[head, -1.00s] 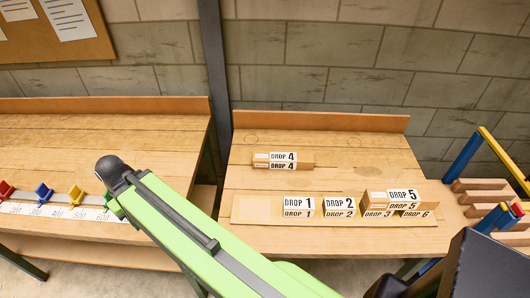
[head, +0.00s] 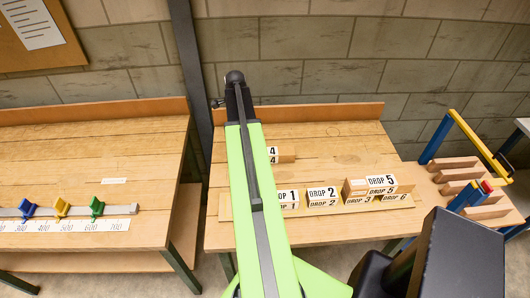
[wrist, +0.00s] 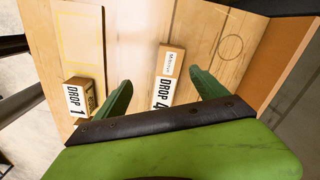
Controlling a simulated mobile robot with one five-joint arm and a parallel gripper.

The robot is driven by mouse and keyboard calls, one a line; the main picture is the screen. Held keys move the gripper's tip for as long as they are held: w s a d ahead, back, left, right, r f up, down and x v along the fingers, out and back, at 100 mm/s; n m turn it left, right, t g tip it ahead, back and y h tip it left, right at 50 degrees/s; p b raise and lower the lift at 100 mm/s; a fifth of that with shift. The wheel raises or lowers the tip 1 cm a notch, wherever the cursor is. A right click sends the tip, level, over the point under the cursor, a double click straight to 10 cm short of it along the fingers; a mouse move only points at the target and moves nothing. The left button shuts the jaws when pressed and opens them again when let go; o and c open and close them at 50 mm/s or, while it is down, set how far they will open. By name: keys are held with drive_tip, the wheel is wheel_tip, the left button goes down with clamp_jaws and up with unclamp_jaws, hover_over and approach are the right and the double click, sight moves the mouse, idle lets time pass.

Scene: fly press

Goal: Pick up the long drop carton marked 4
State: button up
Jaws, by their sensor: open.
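The long drop carton marked 4 (head: 287,155) lies on the right-hand bench behind the row of other cartons. My green arm covers its left part in the head view. In the wrist view the carton (wrist: 170,67) lies on the wood, its white DROP 4 label facing the camera. My gripper (wrist: 160,77) is open, and the carton shows between its two green fingers in the picture. The fingers seem apart from it; their height above the bench is hard to tell.
A row of cartons, with DROP 1 (head: 288,195), DROP 2 (head: 322,193) and DROP 5 (head: 381,181), stands in front. DROP 1 (wrist: 74,99) is near the left finger in the wrist view. A wooden rim (head: 330,112) edges the bench's back. Bare wood lies right of carton 4.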

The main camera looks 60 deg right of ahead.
sight(277, 154)
drive_tip(key=s+d+m, duration=0.5)
drive_tip(key=s+d, duration=0.2)
drive_tip(key=d, duration=0.1)
wheel_tip(277, 154, down, 17)
drive_tip(key=b, duration=1.7)
drive_tip(key=shift+w, duration=0.1)
drive_tip(key=shift+r, duration=0.15)
clamp_jaws()
